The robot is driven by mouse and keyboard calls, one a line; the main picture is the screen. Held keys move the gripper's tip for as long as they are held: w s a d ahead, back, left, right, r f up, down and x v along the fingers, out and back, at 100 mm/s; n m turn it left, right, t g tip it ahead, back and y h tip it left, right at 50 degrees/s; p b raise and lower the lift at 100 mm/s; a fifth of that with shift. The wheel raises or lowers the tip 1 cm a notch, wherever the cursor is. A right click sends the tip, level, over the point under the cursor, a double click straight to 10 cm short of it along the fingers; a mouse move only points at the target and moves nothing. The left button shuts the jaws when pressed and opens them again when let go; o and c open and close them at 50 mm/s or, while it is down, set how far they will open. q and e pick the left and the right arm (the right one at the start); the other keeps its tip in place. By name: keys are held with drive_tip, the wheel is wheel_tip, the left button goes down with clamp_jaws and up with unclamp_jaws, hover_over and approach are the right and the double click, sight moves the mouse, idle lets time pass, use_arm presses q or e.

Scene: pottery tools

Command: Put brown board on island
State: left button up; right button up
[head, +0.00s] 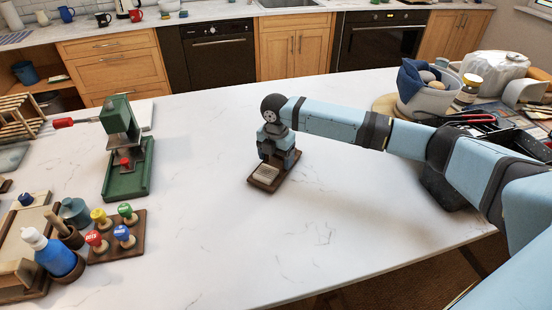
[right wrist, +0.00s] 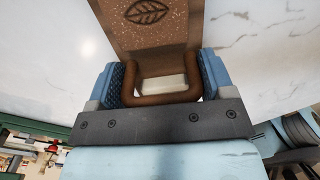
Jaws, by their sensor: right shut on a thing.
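The brown board (head: 265,182) is a small flat piece with a pale patch, at the middle of the white marble island (head: 330,220). My right gripper (head: 277,158) points down over its far part and is shut on it. In the right wrist view, the board (right wrist: 150,38) carries a dark leaf mark, and its rounded brown handle lies between the blue fingers of my right gripper (right wrist: 165,78). The board lies flat on or just over the island; I cannot tell if it touches. My left gripper is not in view.
A green press (head: 125,175) stands to the left. A wooden stand with coloured stamps (head: 118,240) and a blue bottle (head: 55,257) are at the front left. A grey bowl with blue cloth (head: 428,98) and tools crowd the right end. The marble around the board is clear.

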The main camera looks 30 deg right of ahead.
drive_tip(key=shift+f, duration=0.35)
drive_tip(key=shift+f, duration=0.1)
drive_tip(key=o, duration=1)
drive_tip(key=shift+c, duration=0.2)
wheel_tip(320, 180, up, 12)
drive_tip(key=shift+r, duration=0.1)
